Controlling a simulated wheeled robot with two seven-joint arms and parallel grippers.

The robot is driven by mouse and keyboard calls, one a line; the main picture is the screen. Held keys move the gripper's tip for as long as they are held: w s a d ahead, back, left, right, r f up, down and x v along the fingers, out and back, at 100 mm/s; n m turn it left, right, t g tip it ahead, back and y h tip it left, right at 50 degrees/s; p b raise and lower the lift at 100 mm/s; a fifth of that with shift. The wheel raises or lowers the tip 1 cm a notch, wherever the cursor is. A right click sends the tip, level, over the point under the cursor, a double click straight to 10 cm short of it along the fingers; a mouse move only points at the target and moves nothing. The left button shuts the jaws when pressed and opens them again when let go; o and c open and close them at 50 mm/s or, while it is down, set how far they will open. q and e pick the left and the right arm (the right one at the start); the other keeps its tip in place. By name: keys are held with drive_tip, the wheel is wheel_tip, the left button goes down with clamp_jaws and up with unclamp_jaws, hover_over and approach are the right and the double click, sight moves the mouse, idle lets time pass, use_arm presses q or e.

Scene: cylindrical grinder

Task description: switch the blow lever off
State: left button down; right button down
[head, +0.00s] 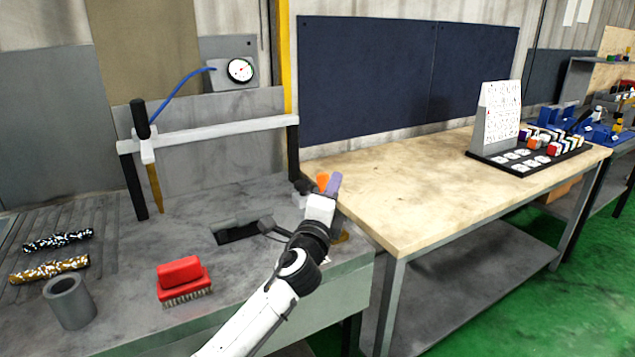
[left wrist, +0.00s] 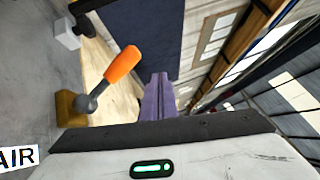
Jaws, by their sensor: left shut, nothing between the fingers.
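The blow lever has an orange handle (head: 322,180), which shows just left of my left gripper's fingertips in the head view. In the left wrist view the orange handle (left wrist: 123,65) sits on a grey metal stem that slants up from a brass-coloured base (left wrist: 69,108). A white label reading "AIR" (left wrist: 18,158) is beside the base. My left gripper (head: 334,184) has purple fingers that are shut and empty. The fingers (left wrist: 159,97) show right of the handle in the left wrist view, with a small gap between them. My wrist hides most of the lever in the head view.
The grey bench (head: 120,325) carries a red brush (head: 182,280), a grey cup (head: 69,302) and a dark tool (head: 238,230).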

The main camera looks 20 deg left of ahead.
use_arm(q)
drive_tip(key=s+r, duration=0.3)
drive_tip(key=s, duration=0.6)
drive_tip(key=shift+s+d+r+p, duration=0.15)
drive_tip(key=shift+d+r+p, duration=0.1)
drive_tip(key=shift+p, duration=0.1)
drive_tip(key=shift+f, duration=0.15)
drive_tip(key=s+d+f+n+g+h, duration=0.15)
drive_tip(key=s+f+n+g, duration=0.35)
drive_tip(key=f, duration=0.8)
drive_tip(key=s+d+f+n+g+h, duration=0.1)
drive_tip(key=s+d+f+n, duration=0.15)
drive_tip(key=s+f, duration=0.75)
drive_tip(key=s+d+f+n+g+h, duration=0.1)
drive_tip(key=s+f+n, duration=0.3)
drive_tip(key=s+f, duration=0.5)
drive_tip(key=s+d+f+n+g+h, duration=0.1)
drive_tip(key=s+f+n+g, duration=0.3)
drive_tip(key=s+f, duration=0.4)
wheel_tip(320, 180, down, 3)
drive_tip(key=shift+s+d+r+n, duration=0.1)
drive_tip(key=shift+s+d+n, duration=0.25)
drive_tip(key=shift+d+n, duration=0.35)
